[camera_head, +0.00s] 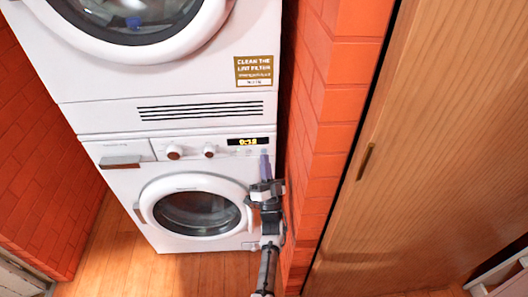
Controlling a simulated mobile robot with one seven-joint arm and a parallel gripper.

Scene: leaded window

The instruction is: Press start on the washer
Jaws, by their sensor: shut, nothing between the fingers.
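The white washer (163,179) stands below a stacked dryer. Its round door (196,210) is closed. Its control panel carries two brown-ringed knobs, the left one (173,152) and the right one (210,151). A dark display (248,142) with yellow digits is at the panel's right. My gripper (265,158) is shut and empty, pointing up at the right end of the panel just below the display. It covers that part of the panel, so the start button cannot be made out. I cannot tell whether the fingertips touch the panel.
The dryer (95,75) sits on top, with a yellow lint-filter label (253,71). An orange brick wall (325,110) stands close to the right of my arm. A wooden door (440,150) is further right. Bare wooden floor (110,245) lies in front of the washer.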

